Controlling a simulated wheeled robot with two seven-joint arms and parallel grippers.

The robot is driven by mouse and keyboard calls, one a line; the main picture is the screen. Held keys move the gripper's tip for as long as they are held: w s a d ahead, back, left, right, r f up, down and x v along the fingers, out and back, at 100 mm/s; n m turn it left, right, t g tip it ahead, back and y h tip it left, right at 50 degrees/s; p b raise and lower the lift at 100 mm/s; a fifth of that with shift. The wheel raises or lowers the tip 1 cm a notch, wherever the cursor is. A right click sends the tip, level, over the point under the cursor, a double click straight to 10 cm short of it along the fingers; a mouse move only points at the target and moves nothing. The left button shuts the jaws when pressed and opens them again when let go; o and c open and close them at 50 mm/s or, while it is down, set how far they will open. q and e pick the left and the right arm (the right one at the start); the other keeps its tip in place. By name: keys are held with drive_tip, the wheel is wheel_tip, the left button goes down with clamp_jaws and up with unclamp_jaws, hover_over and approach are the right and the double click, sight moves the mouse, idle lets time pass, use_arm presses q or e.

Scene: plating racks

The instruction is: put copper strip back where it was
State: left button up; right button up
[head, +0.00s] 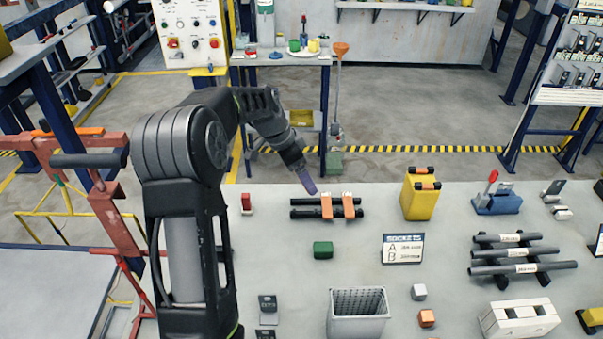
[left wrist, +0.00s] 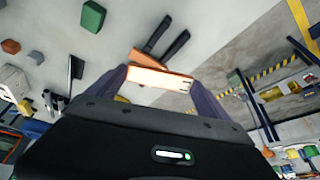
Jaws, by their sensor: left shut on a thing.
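My left gripper (head: 310,188) is at the upper left of a rack of two dark bars (head: 300,214). In the left wrist view my left gripper (left wrist: 160,85) is shut on an orange copper strip (left wrist: 158,77), which spans between its two fingers. Behind it, the dark bars (left wrist: 172,46) and a bit of another orange strip (left wrist: 138,56) show. In the head view two orange strips with pale ends, a left one (head: 327,208) and a right one (head: 349,208), appear across the bars. I cannot tell whether the held strip touches the bars. My right gripper is not in view.
A green block (head: 323,250) and a grey bin (head: 358,325) are nearer on the table. A sign (head: 403,248) and a rack of dark rods (head: 515,253) stand further right.

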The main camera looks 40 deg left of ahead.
use_arm(q)
drive_tip(key=shift+w+d+f+g+y, duration=0.25)
drive_tip(key=shift+f+g+y, duration=0.05)
drive_tip(key=shift+f+g, duration=0.35)
drive_tip(key=shift+w+f+g+y, duration=0.15)
drive_tip(key=shift+f+g+y, duration=0.3)
drive_tip(key=shift+g, duration=0.1)
drive_tip(key=shift+a, duration=0.1)
drive_tip(key=shift+f, duration=0.1)
drive_tip(key=shift+f, duration=3.3)
drive_tip(key=shift+f, duration=0.2)
drive_tip(key=o, duration=1.6)
